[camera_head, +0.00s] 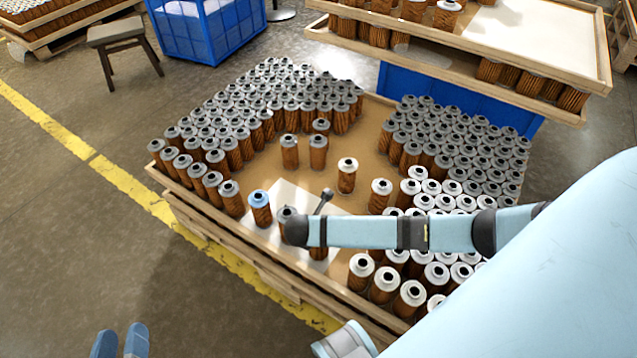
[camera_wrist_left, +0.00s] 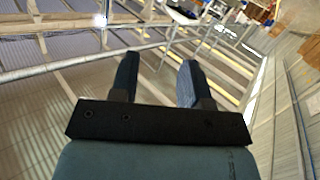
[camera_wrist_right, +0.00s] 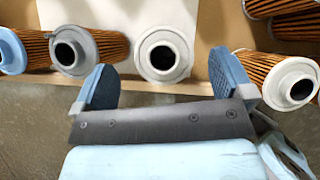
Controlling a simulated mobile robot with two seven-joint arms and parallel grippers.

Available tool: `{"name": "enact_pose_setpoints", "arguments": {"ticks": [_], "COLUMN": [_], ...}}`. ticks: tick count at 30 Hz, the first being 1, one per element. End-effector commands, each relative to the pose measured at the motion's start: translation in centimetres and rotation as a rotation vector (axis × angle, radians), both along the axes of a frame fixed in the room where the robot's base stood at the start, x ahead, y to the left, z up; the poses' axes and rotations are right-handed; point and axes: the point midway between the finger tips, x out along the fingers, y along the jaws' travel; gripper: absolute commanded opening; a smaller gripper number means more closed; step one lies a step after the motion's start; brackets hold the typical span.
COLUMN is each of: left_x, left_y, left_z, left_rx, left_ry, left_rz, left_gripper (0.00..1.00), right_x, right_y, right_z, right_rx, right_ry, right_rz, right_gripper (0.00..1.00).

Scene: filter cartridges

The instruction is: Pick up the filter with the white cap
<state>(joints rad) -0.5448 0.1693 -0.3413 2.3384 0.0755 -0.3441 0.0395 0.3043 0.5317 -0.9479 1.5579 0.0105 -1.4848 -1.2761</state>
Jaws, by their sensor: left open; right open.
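A filter with a white cap (camera_wrist_right: 166,36) and a dark centre hole shows in the right wrist view, its cap in line with the gap of my right gripper (camera_wrist_right: 158,78). That gripper is open, a finger on each side; whether the cap is between them or beyond cannot be told. In the head view a brown filter body (camera_head: 318,252) shows under my right arm, its cap hidden; it may be this filter. My right gripper is not clear there. My left gripper (camera_head: 121,338) is open and empty at the lower left, away from the crate; its fingers also show in the left wrist view (camera_wrist_left: 158,68).
A blue-capped filter (camera_head: 259,200) and a grey-capped filter (camera_wrist_right: 92,46) stand left of the white-capped one. Another white-capped filter (camera_wrist_right: 290,84) is to its right. Crowded filters fill much of the wooden crate (camera_head: 200,212). A raised tray (camera_head: 560,110) stands behind.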

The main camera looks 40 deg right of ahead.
Motion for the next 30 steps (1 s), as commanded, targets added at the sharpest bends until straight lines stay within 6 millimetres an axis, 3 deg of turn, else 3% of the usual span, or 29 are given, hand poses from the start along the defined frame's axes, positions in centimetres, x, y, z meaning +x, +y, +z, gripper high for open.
{"name": "enact_pose_setpoints", "arguments": {"ticks": [9,18,20,27,30], "left_x": [0.2,0.2,0.2,0.2,0.2], "left_y": [-1.6,-1.8,-1.8,-1.8,-1.8], "left_z": [4.0,4.9,4.8,4.8,4.8], "left_rx": [-0.118,-0.137,-0.137,-0.137,-0.137], "left_ry": [-0.19,-0.216,-0.216,-0.215,-0.215], "left_rz": [-0.041,-0.046,-0.046,-0.046,-0.046], "left_gripper": [0.43,0.43,0.43,0.43,0.43], "right_x": [0.9,1.1,1.1,1.1,1.1], "right_y": [-2.1,-2.3,-2.3,-2.3,-2.3], "right_z": [-3.9,-4.1,-4.1,-4.1,-4.1], "right_rx": [-0.002,0.0,0.0,0.0,0.0], "right_ry": [0.001,0.0,0.0,0.0,0.0], "right_rz": [0.0,0.001,0.001,0.001,0.0], "right_gripper": [0.99,0.99,0.9,0.35,0.3]}}
